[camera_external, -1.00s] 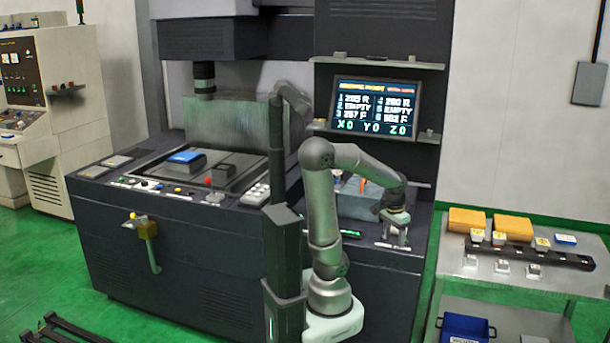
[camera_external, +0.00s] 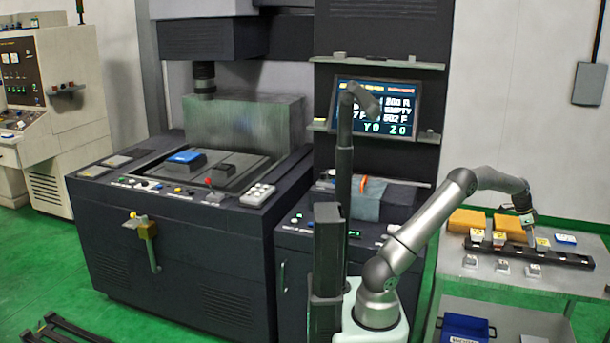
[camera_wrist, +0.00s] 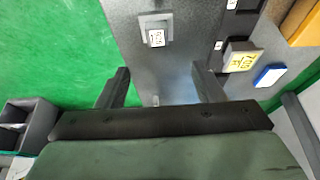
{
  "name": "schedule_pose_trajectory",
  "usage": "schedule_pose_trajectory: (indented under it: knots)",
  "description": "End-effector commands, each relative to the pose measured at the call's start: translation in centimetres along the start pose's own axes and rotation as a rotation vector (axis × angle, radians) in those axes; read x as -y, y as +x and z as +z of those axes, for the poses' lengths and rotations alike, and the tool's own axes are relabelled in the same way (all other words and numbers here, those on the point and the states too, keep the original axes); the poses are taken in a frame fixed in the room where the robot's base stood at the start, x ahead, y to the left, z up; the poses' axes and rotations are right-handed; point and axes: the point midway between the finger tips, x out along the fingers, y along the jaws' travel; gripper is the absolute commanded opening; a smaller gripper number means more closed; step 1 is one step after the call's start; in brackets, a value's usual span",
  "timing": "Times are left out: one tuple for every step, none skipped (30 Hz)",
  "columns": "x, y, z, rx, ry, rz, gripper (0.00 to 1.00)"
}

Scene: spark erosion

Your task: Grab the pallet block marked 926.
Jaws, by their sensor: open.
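In the external view small grey blocks stand along the cart's front: a left one (camera_external: 470,261), a middle one (camera_external: 502,266) and a right one (camera_external: 533,271). I cannot read 926 on any of them.
A dark rack (camera_external: 565,258) behind the front blocks holds yellow-labelled blocks, one near the right finger (camera_wrist: 240,58). A blue-and-white item (camera_external: 565,239) and orange boxes (camera_external: 467,220) lie behind. Green floor (camera_wrist: 60,50) shows beside the cart.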

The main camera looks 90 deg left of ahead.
Motion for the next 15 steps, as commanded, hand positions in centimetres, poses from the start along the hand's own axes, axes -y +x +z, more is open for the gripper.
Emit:
schedule_pose_trajectory:
  knots:
    - [-0.1, 1.2, 0.0, 0.004, 0.000, 0.003, 0.62]
    - [-0.1, 1.8, 0.0, 0.004, 0.000, 0.003, 0.62]
    - [-0.1, 2.7, 0.0, 0.004, 0.000, 0.002, 0.62]
    - [-0.1, 3.4, 0.0, 0.004, 0.000, 0.003, 0.62]
    - [-0.1, 4.0, 0.0, 0.004, 0.000, 0.003, 0.62]
    - [-0.1, 4.8, 0.0, 0.004, 0.000, 0.002, 0.62]
    - [-0.1, 5.4, 0.0, 0.004, 0.000, 0.002, 0.62]
    - [-0.1, 6.0, 0.0, 0.004, 0.000, 0.001, 0.62]
    - [-0.1, 6.6, 0.0, 0.003, 0.000, 0.000, 0.62]
    - [-0.1, 7.0, 0.0, 0.003, 0.000, 0.001, 0.62]
    - [-0.1, 7.4, 0.0, 0.002, -0.001, 0.001, 0.62]
    - [-0.1, 7.7, -0.1, 0.001, 0.000, 0.000, 0.62]
    - [-0.1, 8.0, -0.1, 0.001, 0.000, 0.000, 0.62]
    - [-0.1, 8.2, -0.1, 0.001, 0.000, 0.000, 0.62]
    - [-0.1, 8.4, 0.0, 0.001, 0.000, -0.001, 0.62]
